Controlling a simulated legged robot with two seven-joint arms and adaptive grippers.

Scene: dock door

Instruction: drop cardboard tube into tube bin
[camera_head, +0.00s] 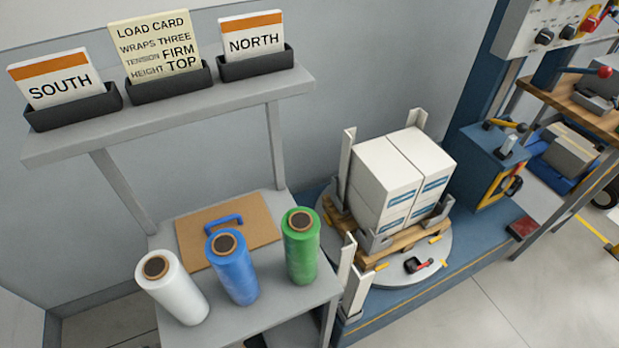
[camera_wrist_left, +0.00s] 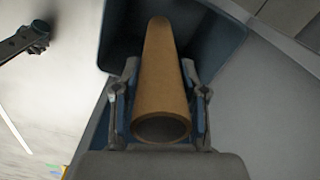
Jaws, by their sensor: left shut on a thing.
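In the left wrist view a brown cardboard tube (camera_wrist_left: 161,85) lies lengthwise between the fingers of my left gripper (camera_wrist_left: 164,105). The gripper is shut on it, with a finger on each side. The tube's open near end faces the camera. Behind and around the tube's far end is a dark blue-grey bin (camera_wrist_left: 222,45), with its open inside below the tube. I cannot tell how far the tube is above or inside the bin. Neither gripper shows in the head view, and the bin does not show there either.
In the head view, white (camera_head: 172,288), blue (camera_head: 232,268) and green (camera_head: 301,246) film rolls stand on a grey table. White boxes (camera_head: 385,180) sit on a pallet on a round turntable (camera_head: 450,270). A card shelf (camera_head: 180,110) is above the table. Grey floor is clear at lower right.

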